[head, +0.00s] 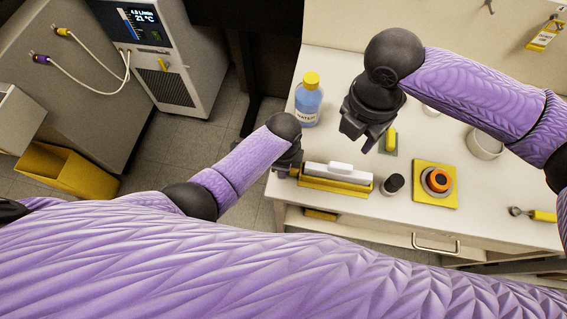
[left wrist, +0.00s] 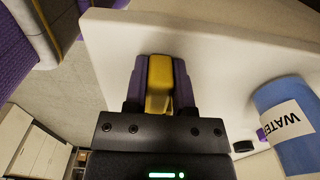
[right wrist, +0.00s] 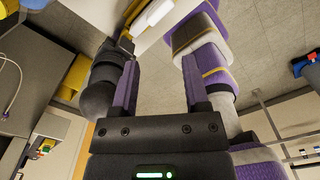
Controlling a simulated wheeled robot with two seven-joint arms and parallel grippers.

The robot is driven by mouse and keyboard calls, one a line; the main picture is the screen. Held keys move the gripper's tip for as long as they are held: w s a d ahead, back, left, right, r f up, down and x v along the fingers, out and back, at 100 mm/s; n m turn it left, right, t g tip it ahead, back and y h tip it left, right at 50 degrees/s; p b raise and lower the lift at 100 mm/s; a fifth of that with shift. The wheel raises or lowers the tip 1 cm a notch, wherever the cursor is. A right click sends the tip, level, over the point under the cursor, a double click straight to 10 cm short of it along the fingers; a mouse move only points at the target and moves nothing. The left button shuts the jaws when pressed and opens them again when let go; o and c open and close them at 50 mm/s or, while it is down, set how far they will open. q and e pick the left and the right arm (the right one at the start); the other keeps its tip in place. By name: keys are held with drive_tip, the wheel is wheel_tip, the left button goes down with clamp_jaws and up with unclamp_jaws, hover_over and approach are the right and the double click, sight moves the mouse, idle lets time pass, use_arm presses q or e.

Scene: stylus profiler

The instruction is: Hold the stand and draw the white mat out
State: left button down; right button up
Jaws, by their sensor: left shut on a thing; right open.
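A yellow stand (head: 335,187) sits at the near edge of the white table, with a white slab-like piece, which I take for the white mat (head: 338,172), upright in it. My left gripper (head: 292,168) is shut on the stand's left end; the left wrist view shows the yellow end (left wrist: 160,82) between its fingers. My right gripper (head: 372,143) is open and empty, above the table and behind the stand. In the right wrist view, what looks like the white mat (right wrist: 154,14) shows at the top, beyond the open fingers (right wrist: 160,75).
A blue water bottle (head: 308,104) stands behind the left gripper. Right of the stand are a dark round object (head: 393,184) and a yellow plate (head: 428,196) with an orange knob (head: 437,181). A white bowl (head: 483,146) and a yellow-handled tool (head: 540,215) lie farther right.

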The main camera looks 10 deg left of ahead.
sight(341, 165)
drive_tip(key=shift+c, duration=0.5)
drive_tip(key=shift+a+f+m, duration=0.1)
drive_tip(key=shift+f+m, duration=0.25)
drive_tip(key=shift+m, duration=0.15)
wheel_tip(341, 165, down, 12)
drive_tip(key=m, duration=0.3)
drive_tip(key=shift+r+m, duration=0.15)
drive_tip(key=shift+m, duration=0.15)
clamp_jaws()
